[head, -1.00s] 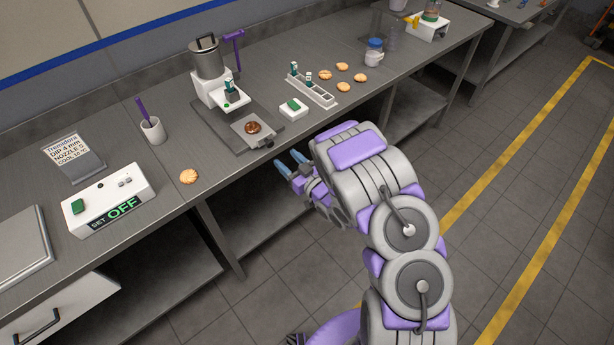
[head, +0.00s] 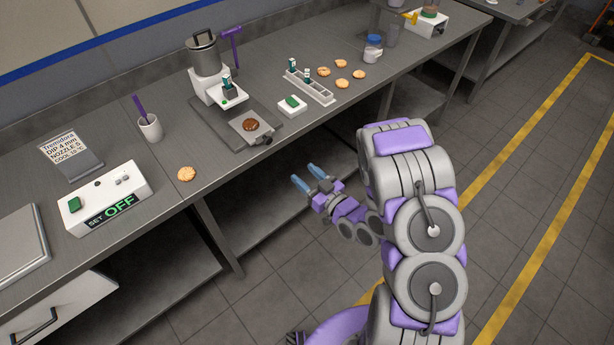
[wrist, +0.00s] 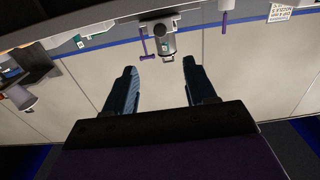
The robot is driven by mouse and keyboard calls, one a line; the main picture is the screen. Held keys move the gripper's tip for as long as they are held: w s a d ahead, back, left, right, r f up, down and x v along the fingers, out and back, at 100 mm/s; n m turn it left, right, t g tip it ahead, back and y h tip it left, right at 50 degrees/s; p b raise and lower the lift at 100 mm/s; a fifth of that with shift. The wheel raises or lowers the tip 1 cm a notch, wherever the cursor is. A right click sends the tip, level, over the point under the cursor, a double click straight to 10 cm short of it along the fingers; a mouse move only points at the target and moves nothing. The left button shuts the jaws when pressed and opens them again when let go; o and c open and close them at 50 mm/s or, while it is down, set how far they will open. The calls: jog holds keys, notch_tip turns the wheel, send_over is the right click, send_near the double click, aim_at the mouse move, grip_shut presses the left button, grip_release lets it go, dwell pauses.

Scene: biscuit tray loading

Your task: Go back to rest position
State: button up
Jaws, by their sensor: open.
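My gripper (head: 308,179) is open and empty in the head view, with two blue fingers apart, in front of the bench edge and clear of the bench. In the wrist view, my gripper's fingers (wrist: 158,85) are spread with nothing between them. A chocolate-coated biscuit (head: 250,125) lies on the small plate at the front of the dispensing machine (head: 204,70). One plain biscuit (head: 187,174) lies alone on the bench at the left. Several plain biscuits (head: 342,84) lie together farther right.
The bench (head: 170,205) runs along the wall. On it stand a white control box reading OFF (head: 112,190), a cup (head: 150,128), a white button box (head: 292,105), a slotted rack (head: 310,88) and a blue-lidded jar (head: 373,50). The floor (head: 545,160) at right is open.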

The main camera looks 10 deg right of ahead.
dwell(0.4)
jog(key=w+d+r+g+h, duration=0.3)
jog(key=d+g+h, duration=0.1)
jog(key=d+h, duration=0.4)
jog(key=s+d+r+m+g+h, duration=0.3)
jog(key=s+d+r+g+h, duration=0.1)
jog(key=s+d+r, duration=0.3)
jog(key=s+a+r+m+g, duration=0.1)
jog(key=s+a+r+g, duration=0.1)
jog(key=s, duration=0.9)
jog(key=s+a+r+m+g+y, duration=0.1)
jog(key=s+a+r+g, duration=0.2)
jog(key=s, duration=0.8)
jog(key=s+a+r+m+g+y, duration=0.1)
jog(key=s+r, duration=0.4)
jog(key=s, duration=0.6)
jog(key=a+g, duration=0.1)
jog(key=g, duration=0.1)
jog(key=shift+s+a+r+m+g, duration=0.2)
jog(key=shift+s+a+m+g, duration=0.05)
jog(key=shift+a+m+g, duration=0.15)
